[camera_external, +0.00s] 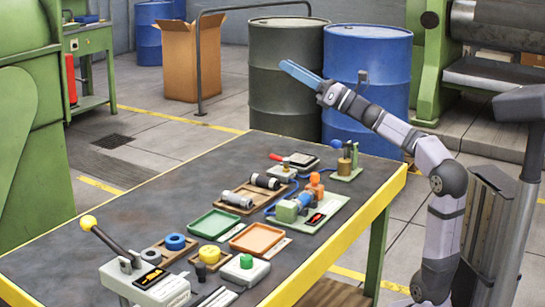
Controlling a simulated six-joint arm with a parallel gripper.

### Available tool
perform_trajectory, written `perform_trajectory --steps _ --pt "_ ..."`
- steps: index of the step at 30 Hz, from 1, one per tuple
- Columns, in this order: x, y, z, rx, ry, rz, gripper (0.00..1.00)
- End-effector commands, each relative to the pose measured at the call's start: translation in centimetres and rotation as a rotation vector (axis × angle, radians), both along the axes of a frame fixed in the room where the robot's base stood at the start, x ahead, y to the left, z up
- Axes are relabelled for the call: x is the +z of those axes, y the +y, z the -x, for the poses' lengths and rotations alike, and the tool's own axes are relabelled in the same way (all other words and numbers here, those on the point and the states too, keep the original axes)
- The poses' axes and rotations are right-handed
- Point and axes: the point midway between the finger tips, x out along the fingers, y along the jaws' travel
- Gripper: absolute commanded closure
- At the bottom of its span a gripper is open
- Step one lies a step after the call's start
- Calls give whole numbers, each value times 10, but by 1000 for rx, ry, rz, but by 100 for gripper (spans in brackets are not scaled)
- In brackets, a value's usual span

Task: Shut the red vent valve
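A small valve with a red handle (276,157) and a pale body (282,173) sits near the far edge of the workbench; it looks like the red vent valve. Its handle points out to the upper left, and its exact turn position is too small to judge. My gripper (298,74) has long blue fingers and is raised high above the bench's far side, in front of the drums. It points up and left, well apart from the valve and touching nothing. The fingers overlap from this angle, so their gap is unclear.
Green (213,223) and orange (257,239) trays lie nearer. A yellow-knobbed lever (89,223) rises front left. The bench's left far area is clear.

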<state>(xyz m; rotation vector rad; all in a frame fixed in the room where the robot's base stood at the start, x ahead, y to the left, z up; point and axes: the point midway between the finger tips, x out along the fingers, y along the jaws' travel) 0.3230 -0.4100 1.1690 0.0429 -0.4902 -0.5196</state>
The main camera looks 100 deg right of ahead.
Motion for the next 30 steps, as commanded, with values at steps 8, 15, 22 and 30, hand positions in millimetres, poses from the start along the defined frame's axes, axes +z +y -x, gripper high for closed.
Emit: perform_trajectory --steps 8,15,22,30 --pt "51 -37 -14 8 23 -88 68" --pt "65 -77 -28 15 50 -192 68" --pt "67 -113 -43 22 99 -289 68" --pt "43 -140 -67 49 270 -376 68"
